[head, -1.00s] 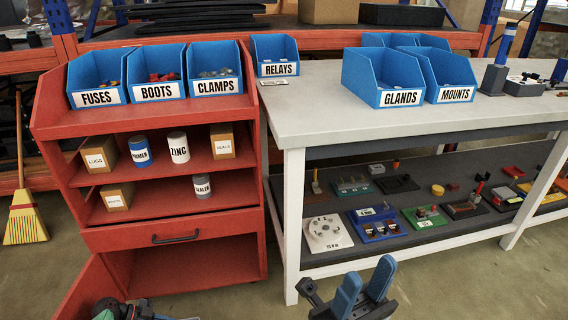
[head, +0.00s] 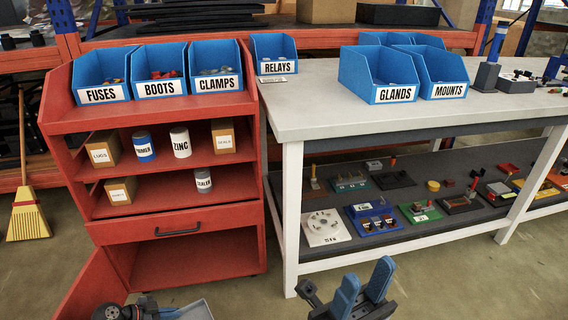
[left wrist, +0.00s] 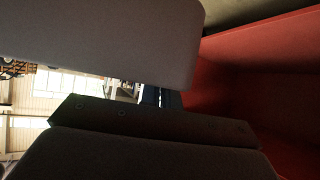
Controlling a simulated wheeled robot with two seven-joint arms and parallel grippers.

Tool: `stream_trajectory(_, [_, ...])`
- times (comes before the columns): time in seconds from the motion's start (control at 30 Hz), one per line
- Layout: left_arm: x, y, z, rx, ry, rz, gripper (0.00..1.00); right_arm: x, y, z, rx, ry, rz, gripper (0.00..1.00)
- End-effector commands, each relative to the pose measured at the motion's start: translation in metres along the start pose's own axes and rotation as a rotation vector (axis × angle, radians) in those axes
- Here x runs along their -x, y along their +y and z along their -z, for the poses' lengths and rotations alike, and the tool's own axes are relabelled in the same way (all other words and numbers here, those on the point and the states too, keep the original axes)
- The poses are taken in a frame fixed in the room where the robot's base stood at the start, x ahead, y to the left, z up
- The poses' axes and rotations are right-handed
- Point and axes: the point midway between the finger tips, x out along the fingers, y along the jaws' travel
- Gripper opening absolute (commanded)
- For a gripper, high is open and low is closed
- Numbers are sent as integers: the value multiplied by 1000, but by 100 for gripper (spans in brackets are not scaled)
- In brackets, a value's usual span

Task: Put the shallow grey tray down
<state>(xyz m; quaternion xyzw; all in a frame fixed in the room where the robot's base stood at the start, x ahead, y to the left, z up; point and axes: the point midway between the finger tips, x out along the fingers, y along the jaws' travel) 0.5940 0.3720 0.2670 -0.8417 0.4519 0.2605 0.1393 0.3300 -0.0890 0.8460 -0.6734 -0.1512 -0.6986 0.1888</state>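The shallow grey tray (head: 197,311) is only partly in the head view, cut off by the bottom edge in front of the red cabinet's open lower compartment. My left gripper (head: 168,312) is at the tray's left end; it appears shut on it, though most of the grip is below the picture. In the left wrist view a broad pale grey surface (left wrist: 100,40), apparently the tray, fills the top, close to the dark gripper parts. My right gripper (head: 362,288) is open and empty, its blue fingers pointing up in front of the white-legged workbench.
The red cabinet (head: 180,222) has labelled blue bins on top, boxes and cans on its shelves, and an empty lower compartment with its door (head: 92,290) swung open to the left. The workbench (head: 310,110) has a clear front-left top. Its lower shelf holds several fixtures.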

Motion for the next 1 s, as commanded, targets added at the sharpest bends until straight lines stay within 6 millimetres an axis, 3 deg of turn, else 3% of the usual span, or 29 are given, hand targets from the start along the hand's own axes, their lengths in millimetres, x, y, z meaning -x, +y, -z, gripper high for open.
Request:
stream_trajectory(0.1, [2,5,58,18,6,43,0,-2,0,-1,1,7,-3,36])
stream_trajectory(0.6, [32,23,292,31,7,64,0,2,0,1,1,-8,-6,36])
stream_trajectory(0.8, [46,30,360,20,4,39,0,5,0,1,-2,-16,2,36])
stream_trajectory(1.0, [52,23,398,17,2,32,0,2,0,1,-1,-8,2,36])
